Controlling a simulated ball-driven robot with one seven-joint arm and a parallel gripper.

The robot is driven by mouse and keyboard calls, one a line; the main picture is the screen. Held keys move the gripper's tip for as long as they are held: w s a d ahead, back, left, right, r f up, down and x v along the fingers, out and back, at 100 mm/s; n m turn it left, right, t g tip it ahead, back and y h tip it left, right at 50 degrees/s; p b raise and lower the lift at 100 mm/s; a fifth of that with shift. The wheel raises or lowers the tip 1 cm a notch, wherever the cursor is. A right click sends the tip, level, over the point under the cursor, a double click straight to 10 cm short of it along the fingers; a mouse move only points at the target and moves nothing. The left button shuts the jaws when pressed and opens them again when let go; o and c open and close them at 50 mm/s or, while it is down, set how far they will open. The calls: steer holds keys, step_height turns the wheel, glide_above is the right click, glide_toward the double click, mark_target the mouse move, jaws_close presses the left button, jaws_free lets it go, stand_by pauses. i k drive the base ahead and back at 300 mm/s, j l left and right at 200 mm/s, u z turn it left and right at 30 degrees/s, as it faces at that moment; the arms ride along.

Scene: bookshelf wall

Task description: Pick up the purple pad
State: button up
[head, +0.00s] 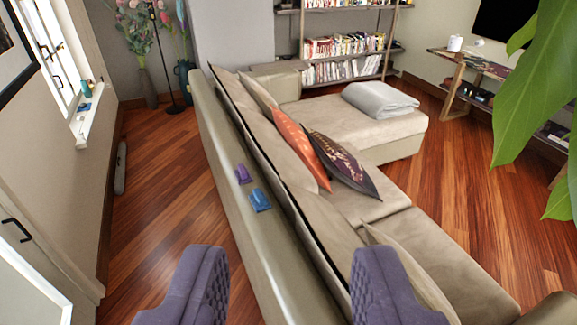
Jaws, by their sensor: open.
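A small purple pad (243,174) lies on the narrow top of the sofa's back. A blue item (259,199) lies just nearer to me on the same ledge, close beside it. My gripper (285,275) is open and empty, its two purple-grey fingers at the bottom of the view. The pad is well beyond the fingertips and lies between them in the picture, left of centre. Nothing covers the pad.
The beige sofa (400,240) fills the middle, with orange (298,146) and dark patterned (343,165) cushions. A windowsill (92,118) is at left. Wood floor (170,200) is clear left of the sofa. Plant leaves (535,85) hang at right.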

mark_target(243, 175)
steer(key=i+j+z, duration=0.8)
steer(key=i+j, duration=0.15)
steer(key=j, duration=0.25)
steer(key=i+j, duration=0.15)
steer(key=j, duration=0.2)
steer(key=i+j+z, duration=0.25)
steer(key=j, duration=0.4)
steer(key=i+j, duration=0.15)
steer(key=j, duration=0.2)
steer(key=i+j, duration=0.15)
steer(key=j, duration=0.2)
steer(key=i+j, duration=0.2)
steer(key=j, duration=0.15)
steer(key=i+j, duration=0.15)
steer(key=j, duration=0.15)
steer(key=i+j, duration=0.15)
steer(key=j, duration=0.2)
steer(key=i+j, duration=0.15)
steer(key=j, duration=0.2)
